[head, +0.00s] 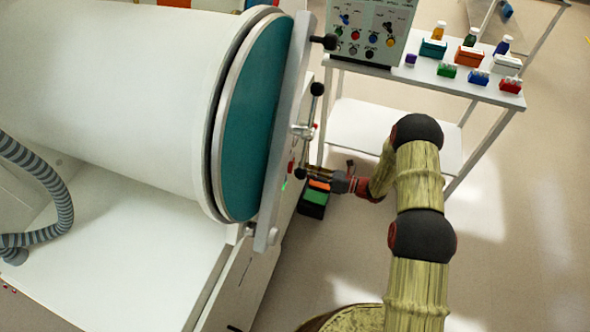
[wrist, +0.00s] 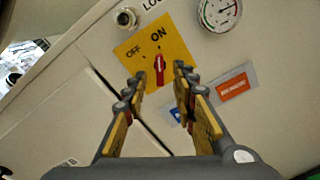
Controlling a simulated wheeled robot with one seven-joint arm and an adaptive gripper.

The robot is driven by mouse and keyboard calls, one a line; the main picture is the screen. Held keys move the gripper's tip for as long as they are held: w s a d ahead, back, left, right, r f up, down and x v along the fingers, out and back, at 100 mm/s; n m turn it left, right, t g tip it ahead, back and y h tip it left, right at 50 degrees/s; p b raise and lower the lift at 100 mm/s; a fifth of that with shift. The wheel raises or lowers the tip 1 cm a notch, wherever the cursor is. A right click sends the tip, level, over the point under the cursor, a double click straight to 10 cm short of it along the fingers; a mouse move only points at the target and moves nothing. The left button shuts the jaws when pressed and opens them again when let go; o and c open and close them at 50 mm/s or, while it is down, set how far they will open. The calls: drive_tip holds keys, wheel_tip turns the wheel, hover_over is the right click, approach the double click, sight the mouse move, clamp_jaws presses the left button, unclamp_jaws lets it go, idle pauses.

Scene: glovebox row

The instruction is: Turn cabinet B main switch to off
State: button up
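The main switch is a red rotary knob (wrist: 160,69) on a yellow plate (wrist: 134,61) marked OFF and ON, seen in the wrist view on a white panel. The knob stands roughly upright in the picture and points toward ON. OFF is to its upper left. My gripper (wrist: 160,74) is open, with one finger on each side of the knob and gaps between. Contact with the knob is not visible. In the head view my gripper (head: 322,176) is at the panel below the round teal door (head: 252,115); the knob is not clear there. No cabinet letter is readable.
A pressure gauge (wrist: 219,12) and a round lock (wrist: 125,18) sit above the switch; an orange label (wrist: 232,90) is to its right. A door handle bar (head: 315,108) is close above my gripper. A white cart (head: 480,90) with small boxes stands behind.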

sight(290, 167)
drive_tip(key=shift+b+x, duration=0.4)
drive_tip(key=shift+x, duration=1.35)
drive_tip(key=shift+c, duration=0.4)
clamp_jaws()
